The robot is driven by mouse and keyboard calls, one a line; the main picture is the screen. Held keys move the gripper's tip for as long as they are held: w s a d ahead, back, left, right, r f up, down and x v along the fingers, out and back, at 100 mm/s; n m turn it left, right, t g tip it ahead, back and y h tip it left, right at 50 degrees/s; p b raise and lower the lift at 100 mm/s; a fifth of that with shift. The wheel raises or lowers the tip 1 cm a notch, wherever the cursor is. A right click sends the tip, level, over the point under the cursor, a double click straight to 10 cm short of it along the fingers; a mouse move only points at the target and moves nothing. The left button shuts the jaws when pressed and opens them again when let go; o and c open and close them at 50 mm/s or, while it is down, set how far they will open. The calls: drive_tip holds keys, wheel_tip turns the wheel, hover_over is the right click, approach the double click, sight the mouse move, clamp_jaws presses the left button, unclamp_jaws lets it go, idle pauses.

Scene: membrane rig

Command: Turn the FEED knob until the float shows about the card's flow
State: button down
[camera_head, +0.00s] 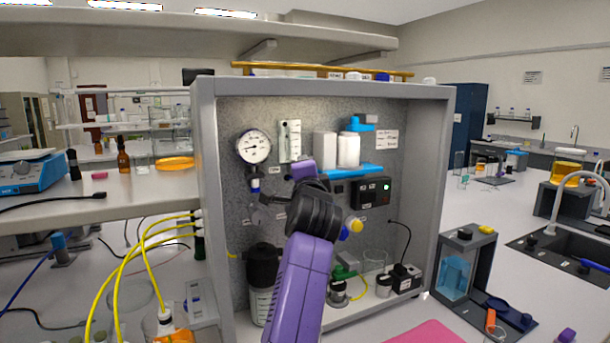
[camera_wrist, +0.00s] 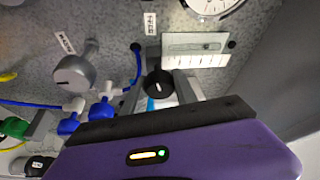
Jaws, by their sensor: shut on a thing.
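The black knob (camera_wrist: 159,84), which I take to be the FEED knob, sits between the two grey fingers of my gripper (camera_wrist: 166,90) in the wrist view. My gripper is shut on it. Its label is too small to read surely. The flowmeter (camera_wrist: 195,49) is a pale scale strip just beyond the knob, with a small dark mark that may be the float. In the head view the flowmeter (camera_head: 290,141) is upright on the panel, and my purple arm hides the knob and fingertips. A white card (camera_head: 387,139) is on the panel at right; its text is unreadable.
A round gauge (camera_head: 254,147) is left of the flowmeter. A grey knob (camera_wrist: 73,75) and blue tube fittings (camera_wrist: 102,110) lie close to my gripper.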

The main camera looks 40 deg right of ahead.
drive_tip(key=shift+d+f+m+g, duration=0.15)
drive_tip(key=shift+m+g, duration=0.35)
drive_tip(key=shift+m, duration=0.5)
drive_tip(key=c, duration=1)
unclamp_jaws()
drive_tip(key=shift+s, duration=0.1)
drive_tip(key=shift+s+a+y, duration=0.2)
drive_tip(key=shift+a+y, duration=0.1)
drive_tip(key=shift+a, duration=0.1)
drive_tip(key=b+v, duration=0.2)
drive_tip(key=v, duration=0.5)
drive_tip(key=shift+d, duration=0.1)
